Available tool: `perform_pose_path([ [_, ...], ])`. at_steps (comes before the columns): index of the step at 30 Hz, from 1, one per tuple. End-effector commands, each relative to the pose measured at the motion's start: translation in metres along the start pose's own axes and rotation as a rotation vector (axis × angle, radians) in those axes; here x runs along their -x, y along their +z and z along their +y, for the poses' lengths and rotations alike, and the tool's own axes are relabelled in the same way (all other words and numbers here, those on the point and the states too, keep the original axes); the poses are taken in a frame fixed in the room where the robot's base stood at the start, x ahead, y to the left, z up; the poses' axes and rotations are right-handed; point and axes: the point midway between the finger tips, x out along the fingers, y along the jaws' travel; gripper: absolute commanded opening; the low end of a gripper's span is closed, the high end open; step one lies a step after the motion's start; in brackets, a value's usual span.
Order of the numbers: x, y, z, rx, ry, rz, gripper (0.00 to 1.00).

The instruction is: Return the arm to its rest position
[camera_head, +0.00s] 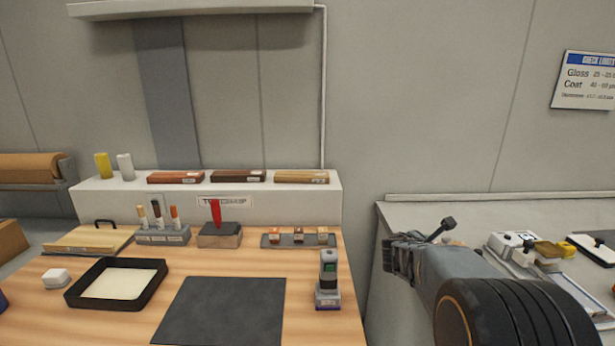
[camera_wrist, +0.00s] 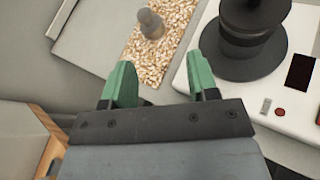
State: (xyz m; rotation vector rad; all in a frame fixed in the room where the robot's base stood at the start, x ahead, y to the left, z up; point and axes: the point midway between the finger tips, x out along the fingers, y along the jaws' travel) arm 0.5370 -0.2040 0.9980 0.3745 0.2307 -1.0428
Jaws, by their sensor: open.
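My gripper (camera_wrist: 160,85) is open in the wrist view, its two green fingertips apart with nothing between them. Below it lie a patch of tan pellets with a small grey peg-like piece (camera_wrist: 151,23) and a white device with a round black top (camera_wrist: 244,38). In the head view my arm reaches in from the lower right, over the grey counter (camera_head: 400,215); the fingertips themselves cannot be made out there.
The wooden table (camera_head: 245,265) at left holds a black-rimmed tray (camera_head: 75,297), a dark mat (camera_head: 222,312), a handheld gauge on a stand (camera_head: 328,280) and a rack of small samples (camera_head: 270,241). Several small items crowd the counter's right. A gap separates table and counter.

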Motion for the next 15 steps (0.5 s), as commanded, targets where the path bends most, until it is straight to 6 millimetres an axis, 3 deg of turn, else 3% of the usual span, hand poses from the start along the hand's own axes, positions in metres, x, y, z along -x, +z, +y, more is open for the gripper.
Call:
perform_pose_path([
  [1,0.02,0.01,-0.009,-0.126,-0.029,0.038,0.54],
  [5,0.073,0.008,-0.041,-0.546,-0.156,0.186,0.54],
  [9,0.136,-0.009,-0.07,-0.995,-0.343,0.356,0.54],
  [15,0.216,-0.037,-0.095,-1.49,-0.648,0.567,0.54],
])
